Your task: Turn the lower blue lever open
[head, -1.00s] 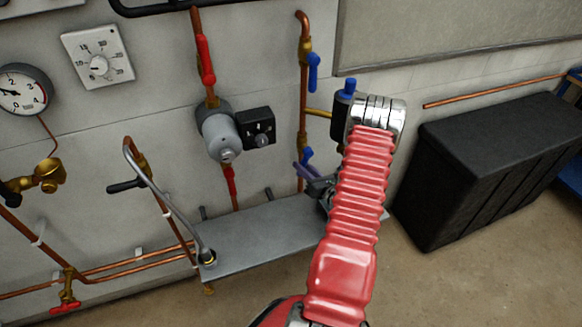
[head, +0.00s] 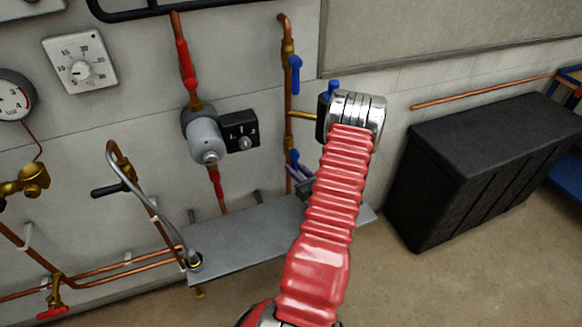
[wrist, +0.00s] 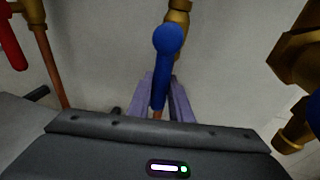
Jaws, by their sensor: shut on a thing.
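The lower blue lever (head: 293,159) is on the vertical copper pipe, just above the grey shelf and partly hidden by my arm. In the wrist view the lever (wrist: 164,65) runs down between my two purple fingers, its rounded top clear of them. My gripper (head: 303,171) is at the lever, its fingers on either side of it. It also shows in the wrist view (wrist: 163,92), shut on the lever. The fingers' exact contact with it is hard to see.
An upper blue lever (head: 296,74) hangs higher on the same pipe. A grey pump (head: 204,136) is to the left. The grey shelf (head: 235,243) lies below. Brass fittings (wrist: 300,75) are close on the right in the wrist view. A black chest (head: 490,165) stands right.

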